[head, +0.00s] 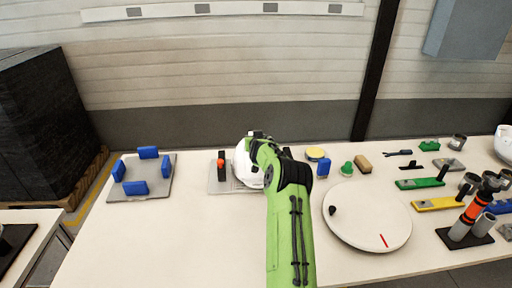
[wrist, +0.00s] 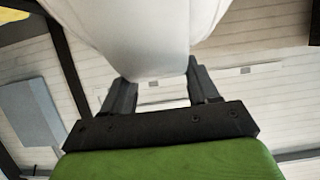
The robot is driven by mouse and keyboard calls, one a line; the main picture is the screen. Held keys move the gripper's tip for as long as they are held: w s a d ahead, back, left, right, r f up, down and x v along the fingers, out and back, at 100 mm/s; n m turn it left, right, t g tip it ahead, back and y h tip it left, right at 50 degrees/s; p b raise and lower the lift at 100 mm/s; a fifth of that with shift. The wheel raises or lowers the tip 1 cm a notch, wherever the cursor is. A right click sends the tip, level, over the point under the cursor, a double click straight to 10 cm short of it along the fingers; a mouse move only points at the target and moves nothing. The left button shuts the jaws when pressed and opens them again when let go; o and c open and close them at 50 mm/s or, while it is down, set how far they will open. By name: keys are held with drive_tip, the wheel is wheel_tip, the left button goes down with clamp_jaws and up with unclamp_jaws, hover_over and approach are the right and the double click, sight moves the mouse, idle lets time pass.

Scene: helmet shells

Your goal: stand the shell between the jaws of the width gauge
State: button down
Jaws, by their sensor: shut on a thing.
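The white shell (head: 243,168) is in the middle of the head view, partly hidden behind my green arm. In the wrist view the shell (wrist: 150,35) fills the top middle, its narrow edge between the two black fingers of my gripper (wrist: 162,92). My gripper is shut on the shell. The width gauge (head: 215,187) appears as a grey plate with a black upright jaw and a red knob just left of the shell. The shell is over or on this plate; contact is not clear. The gauge's right side is hidden by my arm.
A grey plate with several blue blocks (head: 128,192) lies left. A round white disc (head: 367,218) with a red mark lies right of my arm. Small parts and coloured tools crowd the table's right side. The table's front left (head: 150,245) is clear.

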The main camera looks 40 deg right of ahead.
drive_tip(key=shift+f, duration=0.8)
drive_tip(key=shift+c, duration=1.4)
unclamp_jaws()
drive_tip(key=shift+s+a, duration=0.1)
drive_tip(key=v, duration=1.2)
drive_tip(key=s+a+r+n+y, duration=0.15)
drive_tip(key=a+r, duration=0.35)
drive_tip(key=a, duration=0.6)
drive_tip(key=s+a+r+n+y, duration=0.1)
drive_tip(key=a+r+n+y, duration=0.25)
drive_tip(key=a, duration=0.85)
drive_tip(key=s+a+n+g+y, duration=0.1)
drive_tip(key=s+a+g+y, duration=0.1)
drive_tip(key=s+a, duration=0.6)
drive_tip(key=s+a+n+g+y, duration=0.1)
drive_tip(key=s+a, duration=0.8)
drive_tip(key=s, duration=1)
drive_tip(key=shift+a+n+g+y, duration=0.2)
drive_tip(key=shift+n+g+y, duration=0.25)
drive_tip(key=shift+g, duration=0.45)
